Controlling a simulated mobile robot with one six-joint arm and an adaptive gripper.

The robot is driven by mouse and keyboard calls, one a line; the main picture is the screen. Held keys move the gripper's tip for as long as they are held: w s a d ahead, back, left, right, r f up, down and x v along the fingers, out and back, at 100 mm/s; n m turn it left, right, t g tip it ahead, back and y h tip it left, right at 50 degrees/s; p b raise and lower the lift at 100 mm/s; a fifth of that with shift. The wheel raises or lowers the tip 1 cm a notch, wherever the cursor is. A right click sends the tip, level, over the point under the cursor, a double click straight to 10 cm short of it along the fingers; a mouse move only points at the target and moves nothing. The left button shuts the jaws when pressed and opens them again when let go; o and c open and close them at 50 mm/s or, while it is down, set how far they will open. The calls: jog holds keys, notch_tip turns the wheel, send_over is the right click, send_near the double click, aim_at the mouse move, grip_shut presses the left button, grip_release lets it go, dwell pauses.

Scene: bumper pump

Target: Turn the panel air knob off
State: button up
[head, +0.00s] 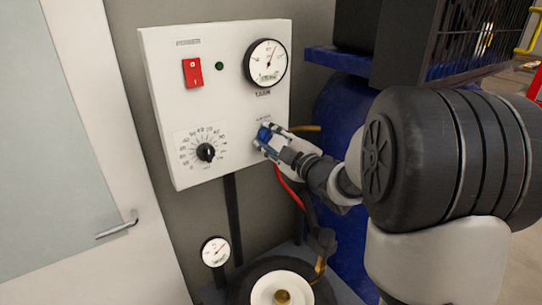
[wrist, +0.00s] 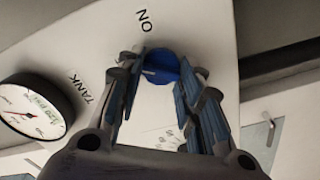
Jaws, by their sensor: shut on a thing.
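The blue air knob (head: 264,134) is at the lower right of the white control panel (head: 220,110). In the wrist view the knob (wrist: 161,66) lies between my two fingertips, and the printed word "ON" shows beyond it. My gripper (head: 268,142) is shut on the knob, with a finger on each side. It also shows in the wrist view (wrist: 160,85). The fingers partly hide the knob and the print around it in the head view.
The panel also carries a red power switch (head: 192,72), a green lamp (head: 219,66), a tank gauge (head: 265,63) and a black dial (head: 205,152). A small gauge (head: 215,252) stands below. A blue tank (head: 338,115) and red hose (head: 288,188) are close to my arm.

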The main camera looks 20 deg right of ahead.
jog(key=n+b, duration=0.2)
jog(key=shift+f+n+b, duration=0.2)
jog(key=shift+n+b, duration=0.2)
jog(key=shift+r+n+b, duration=0.1)
jog(key=shift+n+b, duration=0.4)
jog(key=shift+n, duration=1.4)
jog(key=o, duration=1.1)
jog(key=shift+c, duration=0.2)
jog(key=s+d, duration=0.2)
jog(key=s, duration=1)
